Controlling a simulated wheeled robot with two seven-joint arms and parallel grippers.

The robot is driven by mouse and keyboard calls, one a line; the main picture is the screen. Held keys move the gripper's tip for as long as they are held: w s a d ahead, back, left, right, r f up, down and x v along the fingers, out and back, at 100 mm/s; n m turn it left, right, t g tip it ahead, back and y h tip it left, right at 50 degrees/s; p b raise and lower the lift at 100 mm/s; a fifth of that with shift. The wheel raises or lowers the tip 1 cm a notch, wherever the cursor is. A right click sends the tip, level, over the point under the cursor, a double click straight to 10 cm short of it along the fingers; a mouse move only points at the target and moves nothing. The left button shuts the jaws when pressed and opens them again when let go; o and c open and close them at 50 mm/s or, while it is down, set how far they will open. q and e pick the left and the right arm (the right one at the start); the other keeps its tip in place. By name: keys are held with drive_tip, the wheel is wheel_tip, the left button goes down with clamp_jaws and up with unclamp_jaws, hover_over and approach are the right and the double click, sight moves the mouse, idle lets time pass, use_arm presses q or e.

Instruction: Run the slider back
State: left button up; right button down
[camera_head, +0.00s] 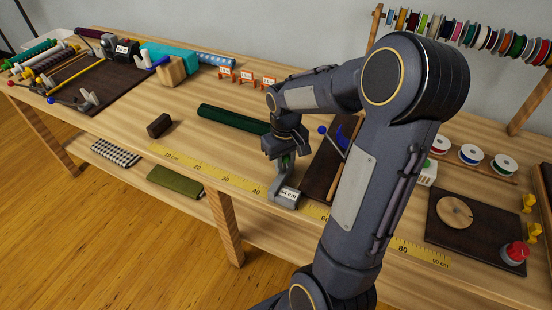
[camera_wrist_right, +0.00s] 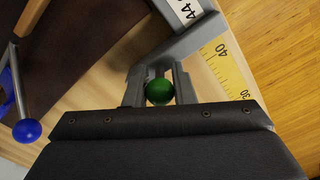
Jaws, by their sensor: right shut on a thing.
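A grey slider (camera_head: 276,187) with a white number label sits on the yellow measuring strip (camera_head: 205,171) at the table's front edge, just past the 40 mark. The label seems to read 44 cm. My right gripper (camera_head: 285,157) reaches down to the top of the slider. In the right wrist view the slider's grey arm (camera_wrist_right: 178,42) leads to a round green knob (camera_wrist_right: 159,91). The knob is between the two fingers of my right gripper (camera_wrist_right: 159,88), which are shut on it. My left gripper is not in view.
A dark green roll (camera_head: 233,119) lies behind the strip, and a brown block (camera_head: 159,125) lies to the left. A dark board with a blue-knobbed lever (camera_head: 322,130) is right of the slider. A wooden disc (camera_head: 455,211) and a red knob (camera_head: 516,251) are farther right.

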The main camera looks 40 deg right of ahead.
drive_tip(key=c, duration=1.3)
unclamp_jaws()
drive_tip(key=shift+o, duration=0.2)
wheel_tip(320, 180, up, 8)
drive_tip(key=shift+f+p, duration=0.1)
drive_tip(key=shift+p, duration=0.2)
